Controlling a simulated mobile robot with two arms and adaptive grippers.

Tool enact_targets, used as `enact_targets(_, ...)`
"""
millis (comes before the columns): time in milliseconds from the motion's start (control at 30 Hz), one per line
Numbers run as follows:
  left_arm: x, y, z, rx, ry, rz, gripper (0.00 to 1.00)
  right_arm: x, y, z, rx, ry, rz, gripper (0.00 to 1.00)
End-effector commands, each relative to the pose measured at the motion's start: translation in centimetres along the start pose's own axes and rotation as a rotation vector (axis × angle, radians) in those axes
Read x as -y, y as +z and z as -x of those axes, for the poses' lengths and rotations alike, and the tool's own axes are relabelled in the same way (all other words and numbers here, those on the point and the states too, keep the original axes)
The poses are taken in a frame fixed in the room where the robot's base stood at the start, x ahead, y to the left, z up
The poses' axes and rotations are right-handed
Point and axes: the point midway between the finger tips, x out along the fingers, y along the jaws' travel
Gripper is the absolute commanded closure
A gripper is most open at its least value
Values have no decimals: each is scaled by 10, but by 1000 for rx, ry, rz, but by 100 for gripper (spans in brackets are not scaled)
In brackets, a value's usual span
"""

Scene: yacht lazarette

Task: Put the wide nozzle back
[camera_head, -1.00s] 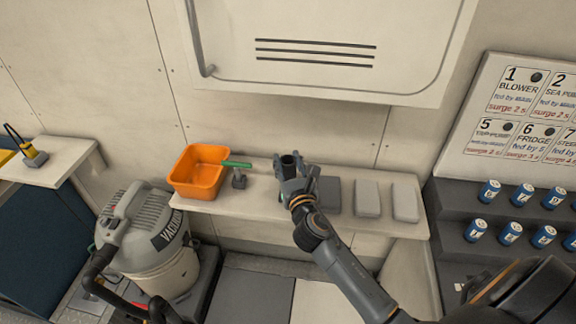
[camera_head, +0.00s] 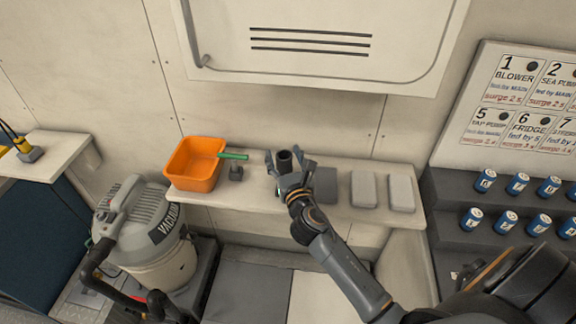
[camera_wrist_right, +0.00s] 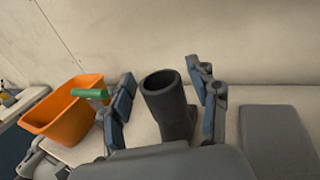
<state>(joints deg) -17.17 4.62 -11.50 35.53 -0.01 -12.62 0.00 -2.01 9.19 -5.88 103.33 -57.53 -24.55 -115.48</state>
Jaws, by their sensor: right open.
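A dark grey nozzle with a round open mouth (camera_head: 285,160) stands upright on the narrow wall shelf (camera_head: 335,214). In the right wrist view the nozzle (camera_wrist_right: 166,103) shows between the two fingers, with space on both sides; its lower end is hidden by my gripper. My right gripper (camera_head: 290,170) is open around the nozzle; the wrist view shows its spread blue-padded fingers (camera_wrist_right: 166,100). My left gripper is in neither view.
An orange bin (camera_head: 196,166) stands at the shelf's left end. Beside it is a small dark piece (camera_head: 236,173) below a green bar (camera_head: 233,156). Grey blocks (camera_head: 363,190) lie on the right. A vacuum (camera_head: 146,235) stands on the floor at left.

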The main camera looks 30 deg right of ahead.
Motion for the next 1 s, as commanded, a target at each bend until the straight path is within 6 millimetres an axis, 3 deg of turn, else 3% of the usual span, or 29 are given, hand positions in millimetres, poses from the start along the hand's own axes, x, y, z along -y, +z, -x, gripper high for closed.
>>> enact_targets(533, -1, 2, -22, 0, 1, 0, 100, 0, -3, 102, -1, 1, -1, 40)
enact_targets(700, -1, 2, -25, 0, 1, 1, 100, 0, -1, 118, 0, -1, -1, 40)
enact_targets(1000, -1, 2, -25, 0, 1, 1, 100, 0, 1, 120, 1, -1, -1, 40)
